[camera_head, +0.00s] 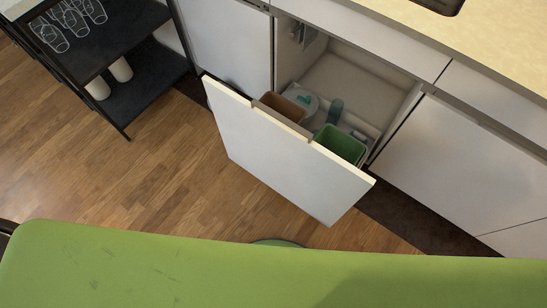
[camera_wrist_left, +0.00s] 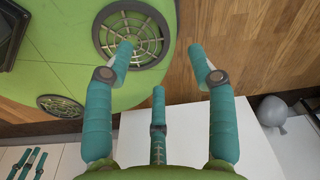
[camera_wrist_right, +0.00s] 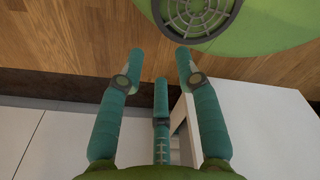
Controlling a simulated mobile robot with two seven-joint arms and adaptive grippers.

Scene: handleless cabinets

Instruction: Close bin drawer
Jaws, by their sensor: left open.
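The bin drawer is pulled out from the cabinet, its white front panel (camera_head: 285,150) standing clear of the cabinet face. Inside it are a brown bin (camera_head: 283,104), a green bin (camera_head: 340,143) and a few small items. A white panel, likely the drawer front, lies below the fingers in the left wrist view (camera_wrist_left: 185,120). My left gripper (camera_wrist_left: 161,50) is open and empty above it. My right gripper (camera_wrist_right: 159,56) is open and empty, with a white panel edge (camera_wrist_right: 189,108) beside its right finger. Contact is not clear. Neither gripper shows in the head view.
A black shelf rack (camera_head: 110,50) with glasses stands at the left. Closed white cabinet fronts (camera_head: 450,170) flank the opening under a beige countertop (camera_head: 490,45). Wooden floor (camera_head: 150,180) is clear between the rack and the drawer. My green base fills the bottom.

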